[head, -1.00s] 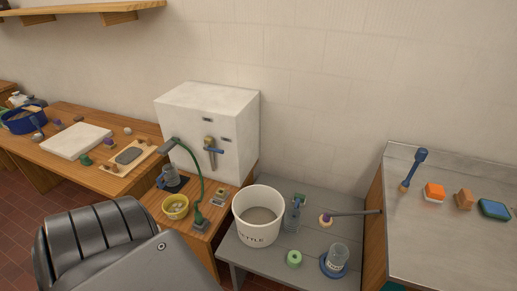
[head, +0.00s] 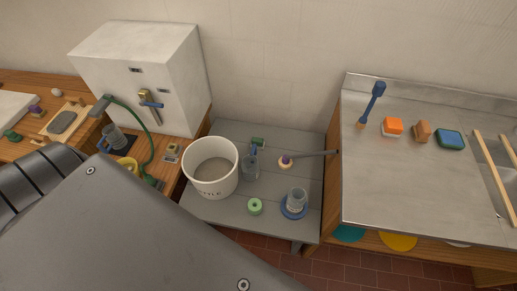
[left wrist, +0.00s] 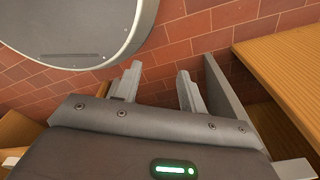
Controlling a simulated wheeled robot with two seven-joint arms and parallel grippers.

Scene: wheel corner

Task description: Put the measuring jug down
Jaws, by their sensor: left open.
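Several jug-like vessels show in the head view, and I cannot tell for sure which is the measuring jug. A clear jug with a blue handle (head: 250,168) stands upright on the grey table (head: 226,212), just right of the white bucket. A clear vessel (head: 297,198) stands on a blue round base (head: 293,212) nearer the table's front right. A grey-blue jug (head: 115,137) is at the left by the green hose. My left gripper (left wrist: 158,82) shows only in the left wrist view, open and empty above the tiled floor. My right gripper is out of view.
A white bucket (head: 210,168), a green roll (head: 255,206) and a purple-and-cream knob with a dark rod (head: 286,162) share the grey table. A steel counter (head: 420,190) stands at the right. A white cabinet (head: 130,75) is at the back left. My grey arm covers the lower left.

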